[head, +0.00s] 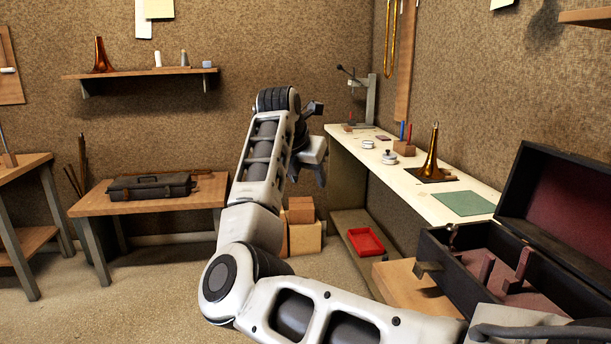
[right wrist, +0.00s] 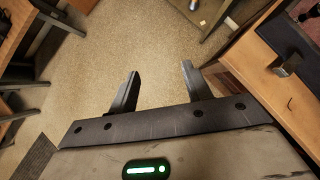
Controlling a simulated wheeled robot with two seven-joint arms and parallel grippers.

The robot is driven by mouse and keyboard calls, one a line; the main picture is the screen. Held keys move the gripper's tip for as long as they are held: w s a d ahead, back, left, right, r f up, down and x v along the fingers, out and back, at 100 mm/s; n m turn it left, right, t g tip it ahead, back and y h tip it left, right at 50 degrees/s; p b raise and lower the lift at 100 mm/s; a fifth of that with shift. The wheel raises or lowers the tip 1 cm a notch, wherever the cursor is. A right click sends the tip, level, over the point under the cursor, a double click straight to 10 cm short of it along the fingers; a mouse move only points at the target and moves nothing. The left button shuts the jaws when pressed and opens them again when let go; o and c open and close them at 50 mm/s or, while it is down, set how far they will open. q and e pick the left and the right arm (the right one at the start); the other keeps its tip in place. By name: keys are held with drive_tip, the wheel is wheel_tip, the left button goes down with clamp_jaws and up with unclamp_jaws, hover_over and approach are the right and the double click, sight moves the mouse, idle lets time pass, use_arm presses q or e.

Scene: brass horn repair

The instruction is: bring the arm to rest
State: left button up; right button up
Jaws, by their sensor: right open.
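My right arm rises from the lower right of the head view and bends up at the elbow. Its right gripper (head: 308,174) hangs in the air left of the long bench, pointing down, with nothing in its jaws. The right wrist view shows the same gripper (right wrist: 160,88) with its two dark fingers well apart and bare floor between and beyond them. It touches nothing that I can see. My left gripper is in neither view.
The white-topped bench (head: 473,183) holds a brass horn bell (head: 431,160) and a green mat (head: 463,203). An open dark case (head: 562,261) stands front right. Cardboard boxes (head: 304,238) and a red tray (head: 366,242) sit low behind my arm. A low table (head: 150,205) stands left; floor there is clear.

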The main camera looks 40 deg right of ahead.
drive_tip(key=shift+w+a, duration=0.2)
idle(0.5)
